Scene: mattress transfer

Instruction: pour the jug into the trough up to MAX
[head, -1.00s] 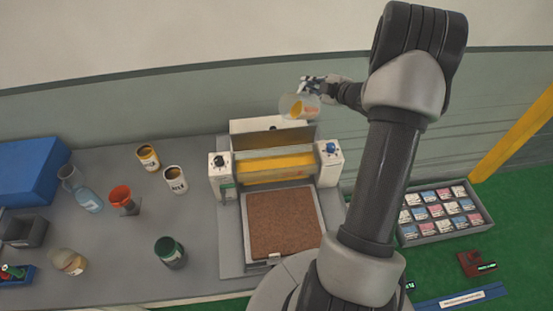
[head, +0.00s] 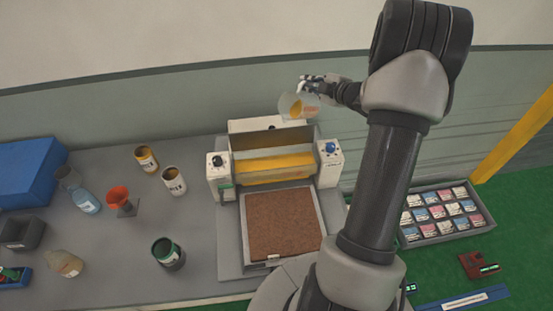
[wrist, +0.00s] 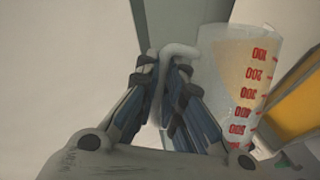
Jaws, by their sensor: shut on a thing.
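My gripper (head: 313,81) is shut on the handle of a clear jug (head: 294,106), held in the air above the back of the machine. In the wrist view the fingers (wrist: 165,75) close on the pale handle, and the jug (wrist: 245,75) shows red graduation marks and some tan contents. The jug is tilted; no stream is clearly visible. The trough (head: 272,168) is the yellow-lined band between two white end blocks, below the jug. It also shows at the right of the wrist view (wrist: 305,105). No MAX mark is legible.
A brown panel (head: 283,226) lies in a frame before the trough. Cans (head: 174,182), a red funnel (head: 118,195), a blue-liquid flask (head: 88,203) and a green can (head: 167,254) stand left. A tray of small packets (head: 440,214) is at right.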

